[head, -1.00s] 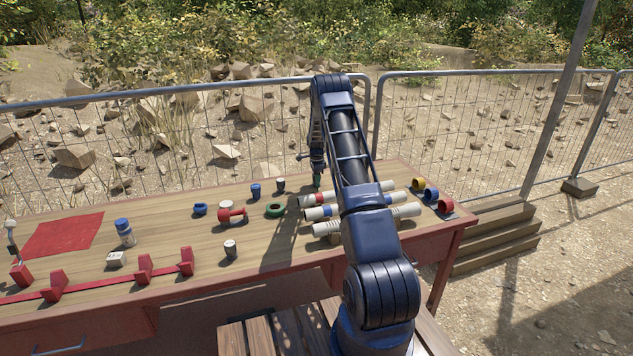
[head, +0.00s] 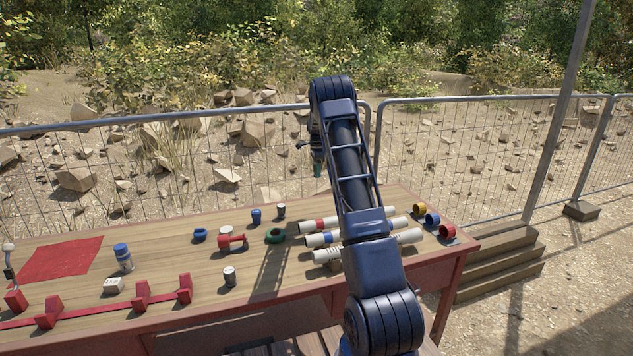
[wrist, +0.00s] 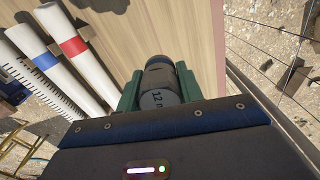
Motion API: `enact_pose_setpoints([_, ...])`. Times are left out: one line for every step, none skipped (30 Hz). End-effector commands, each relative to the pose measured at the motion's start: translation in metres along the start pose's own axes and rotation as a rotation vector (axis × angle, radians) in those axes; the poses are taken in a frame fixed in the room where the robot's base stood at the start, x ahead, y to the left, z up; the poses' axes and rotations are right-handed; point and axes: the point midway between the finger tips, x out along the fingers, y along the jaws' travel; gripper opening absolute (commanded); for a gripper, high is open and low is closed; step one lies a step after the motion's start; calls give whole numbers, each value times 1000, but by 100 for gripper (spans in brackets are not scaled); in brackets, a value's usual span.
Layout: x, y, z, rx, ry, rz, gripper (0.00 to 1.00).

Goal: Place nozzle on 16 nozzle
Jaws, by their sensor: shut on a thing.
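My gripper (wrist: 158,88) is shut on a dark grey, round nozzle (wrist: 157,62), between its green fingers in the wrist view. The nozzle's pale end face reads "12" and the start of another word. In the head view my gripper (head: 317,165) hangs in the air above the back edge of the table; the held nozzle is too small to make out there. Two dark short cylinders with pale tops stand on the table, one at the back (head: 281,211) and one nearer the front (head: 229,276). I cannot read a 16 on either.
White pipes with coloured bands (head: 322,239) lie on the table (head: 190,262), partly behind my arm. A green ring (head: 274,235), a red fitting (head: 232,242), a blue-capped bottle (head: 123,257) and a red rack (head: 140,297) are left of them. A wire fence (head: 450,165) stands behind.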

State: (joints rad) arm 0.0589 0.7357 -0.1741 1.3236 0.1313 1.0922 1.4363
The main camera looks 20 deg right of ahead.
Motion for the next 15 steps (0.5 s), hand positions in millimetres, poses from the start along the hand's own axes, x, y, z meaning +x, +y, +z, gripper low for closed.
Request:
enact_pose_setpoints([-4, 0, 0, 0, 0, -1, 13])
enact_pose_setpoints([-6, 0, 0, 0, 0, 0, 13])
enact_pose_setpoints([-8, 0, 0, 0, 0, 1, 13])
enact_pose_setpoints([-8, 0, 0, 0, 0, 1, 13])
enact_pose_setpoints([-9, 0, 0, 0, 0, 1, 13])
enact_pose_setpoints([-10, 1, 2, -1, 0, 1, 13])
enact_pose_setpoints([-11, 2, 4, -1, 0, 1, 13])
enact_pose_setpoints([-12, 2, 7, -2, 0, 1, 13])
enact_pose_setpoints([-13, 4, 13, -3, 0, 1, 13])
enact_pose_setpoints([-15, 6, 19, -4, 0, 1, 13])
enact_pose_setpoints([-16, 9, 26, -6, 1, 1, 13])
enact_pose_setpoints([-19, 13, 37, -10, 1, 0, 13])
enact_pose_setpoints([-21, 17, 47, -11, 2, 0, 13])
enact_pose_setpoints([-23, 22, 57, -13, 2, 0, 13])
enact_pose_setpoints([-27, 28, 72, -16, 3, -1, 13])
